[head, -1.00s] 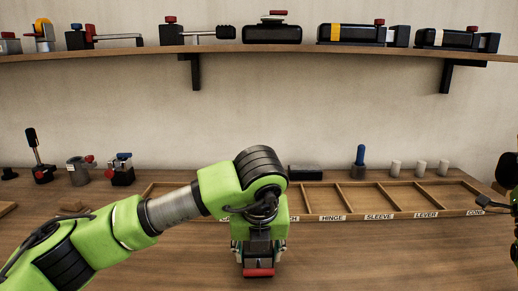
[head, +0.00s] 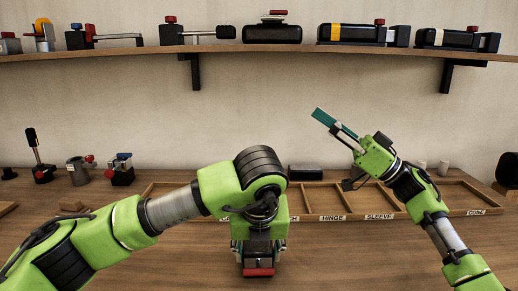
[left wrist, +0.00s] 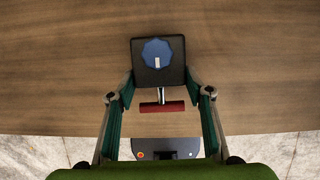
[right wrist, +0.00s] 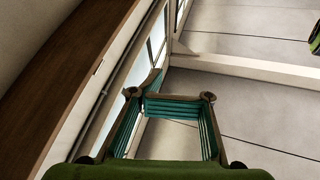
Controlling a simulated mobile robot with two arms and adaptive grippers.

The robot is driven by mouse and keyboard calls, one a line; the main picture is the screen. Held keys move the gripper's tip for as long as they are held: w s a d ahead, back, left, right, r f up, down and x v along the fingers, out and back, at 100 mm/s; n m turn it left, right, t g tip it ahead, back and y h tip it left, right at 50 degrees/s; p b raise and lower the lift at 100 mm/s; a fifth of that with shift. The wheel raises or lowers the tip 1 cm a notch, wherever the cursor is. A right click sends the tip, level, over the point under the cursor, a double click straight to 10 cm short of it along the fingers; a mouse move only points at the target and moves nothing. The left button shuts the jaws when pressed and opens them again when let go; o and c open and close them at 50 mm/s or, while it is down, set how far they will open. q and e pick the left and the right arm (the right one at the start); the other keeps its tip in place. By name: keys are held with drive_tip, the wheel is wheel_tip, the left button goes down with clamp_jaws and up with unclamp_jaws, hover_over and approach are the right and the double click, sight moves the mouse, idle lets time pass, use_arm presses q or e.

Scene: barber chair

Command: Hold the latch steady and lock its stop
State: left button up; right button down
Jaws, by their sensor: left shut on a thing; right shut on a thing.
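The latch is a dark block (left wrist: 159,78) with a blue lobed knob (left wrist: 157,54) on top and a red crossbar (left wrist: 162,107) on its near side. It stands near the table's front edge. In the head view, its red bar (head: 258,272) shows below my left arm; the knob is hidden. My left gripper (left wrist: 159,76) is shut on the latch body, one finger at each side. My right gripper (head: 321,115) is raised above the tray, fingers pointing up and left. In the right wrist view its teal pads (right wrist: 172,106) come together, with no held object visible.
A wooden tray (head: 467,212) with labelled compartments lies behind the latch. A black block (head: 305,172) and pale cylinders (head: 443,167) stand behind it. Small devices (head: 121,170) stand at left. A wall shelf (head: 280,47) holds several clamps. The table's front right is clear.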

drive_tip(key=s+a+f+n+g+h, duration=0.2)
drive_tip(key=a+f+g, duration=0.1)
drive_tip(key=a, duration=0.3)
drive_tip(key=s+a+f+n+g+h, duration=0.1)
drive_tip(key=a+f+n+g, duration=0.1)
drive_tip(key=a+g, duration=0.3)
drive_tip(key=s+a+f+n+h, duration=0.1)
drive_tip(key=a+f+h, duration=0.1)
drive_tip(key=f+h, duration=0.1)
drive_tip(key=s+a+f+g+h, duration=0.1)
drive_tip(key=s+a+f+h, duration=0.1)
drive_tip(key=f, duration=0.3)
drive_tip(key=s+a+f+n+h, duration=0.1)
drive_tip(key=a+f+h, duration=0.1)
drive_tip(key=f+h, duration=0.1)
drive_tip(key=shift+s+a+f+n+g+h, duration=0.15)
drive_tip(key=shift+f+n+g+h, duration=0.15)
drive_tip(key=shift+f+h, duration=0.1)
drive_tip(key=shift+d+f+h, duration=0.35)
drive_tip(key=shift+d+h, duration=0.35)
drive_tip(key=shift+h, duration=0.3)
drive_tip(key=d+r+m+h, duration=0.1)
drive_tip(key=d+r+h, duration=0.15)
drive_tip(key=d, duration=0.25)
wheel_tip(320, 180, down, 7)
drive_tip(key=h, duration=0.1)
drive_tip(key=shift+s+t, duration=0.35)
drive_tip(key=shift+t, duration=0.05)
drive_tip(key=shift+s+a, duration=0.3)
drive_tip(key=shift+a, duration=0.15)
